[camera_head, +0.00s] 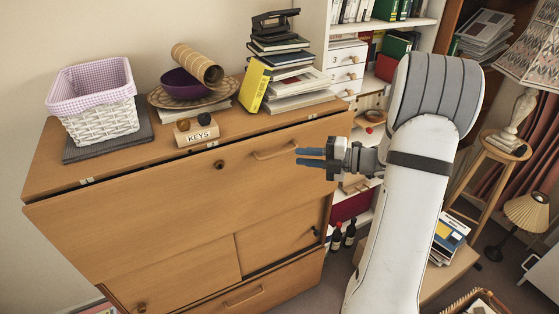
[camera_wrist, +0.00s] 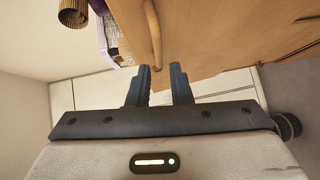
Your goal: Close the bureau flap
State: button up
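The bureau flap (camera_head: 150,215) is a wide wooden panel at the front of the bureau (camera_head: 215,141). It looks nearly upright, and a thin dark gap shows along its top edge at the left. I cannot tell whether it is fully shut. My gripper (camera_head: 297,157) is open and empty, just right of the handle. In the wrist view the handle (camera_wrist: 153,35) lies beyond my fingertips (camera_wrist: 160,78), nearer the left finger. I see no clear contact.
On the bureau top stand a white basket (camera_head: 101,117), a KEYS box (camera_head: 197,135), a purple bowl (camera_head: 184,85) and stacked books (camera_head: 290,80). A shelf (camera_head: 345,25) stands behind. A stool (camera_head: 500,150) with a lamp is at the right.

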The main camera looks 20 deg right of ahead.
aim_at(282, 154)
jog(key=p+x, duration=0.1)
jog(key=x, duration=0.6)
jog(key=shift+w+a+p, duration=0.2)
jog(key=shift+p, duration=0.1)
jog(key=shift+c, duration=0.3)
grip_shut()
